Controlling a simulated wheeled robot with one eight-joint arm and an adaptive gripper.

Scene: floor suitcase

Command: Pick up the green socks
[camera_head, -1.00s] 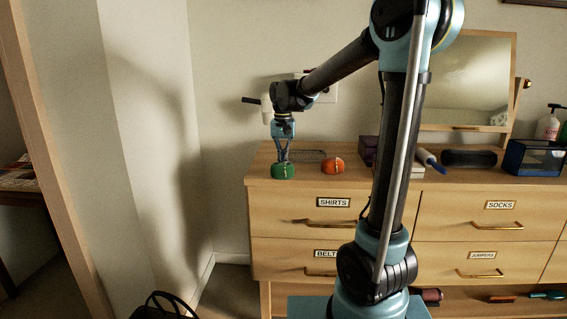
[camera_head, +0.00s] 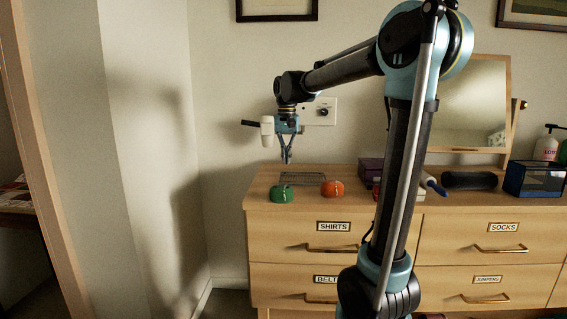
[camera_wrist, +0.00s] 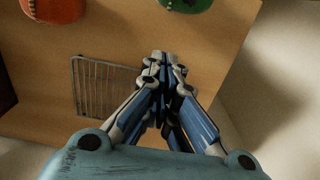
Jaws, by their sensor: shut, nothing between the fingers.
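The green socks (camera_head: 281,194) are a rounded green bundle on the dresser top, near its front left corner. They also show at the top edge of the wrist view (camera_wrist: 188,3), partly cut off. My gripper (camera_head: 287,160) is above the dresser top, higher than the green socks and apart from them. In the wrist view my gripper (camera_wrist: 163,58) has its fingers together with nothing between them.
An orange-red bundle (camera_head: 332,188) lies right of the green one. A wire rack (camera_head: 302,178) lies flat behind them. The dresser (camera_head: 290,226) has labelled drawers. A mirror (camera_head: 476,110), a dark box (camera_head: 371,170) and a blue-edged case (camera_head: 534,178) stand further right.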

